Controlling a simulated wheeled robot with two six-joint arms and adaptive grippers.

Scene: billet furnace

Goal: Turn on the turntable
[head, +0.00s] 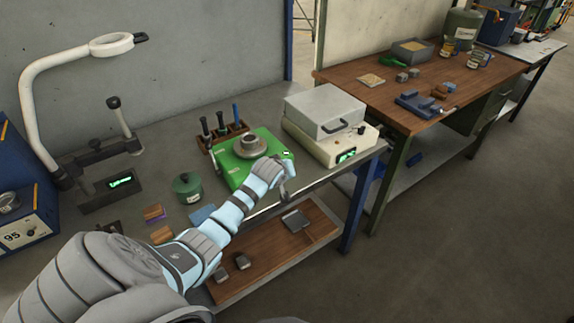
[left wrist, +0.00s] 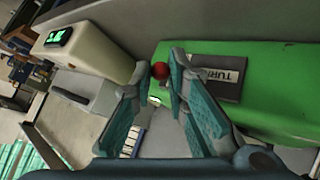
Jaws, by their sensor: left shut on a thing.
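The turntable is a green box (head: 236,172) on the grey bench, with a grey round disc (head: 250,148) on top. In the left wrist view its green side (left wrist: 275,85) fills the right, with a dark plate (left wrist: 222,77) partly reading "TURN". A red knob (left wrist: 160,71) sits beside that plate, between my left gripper's fingertips. My left gripper (head: 288,182) is at the front right corner of the green box, shut on the red knob. The arm hides part of the box's front in the head view. My right gripper is in neither view.
A cream device with a green display (head: 332,145) and a grey lidded box stands close right of the turntable. A tool rack (head: 228,137) is behind it. A green pot (head: 187,187) and small blocks lie left. A wooden table (head: 440,80) stands further right.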

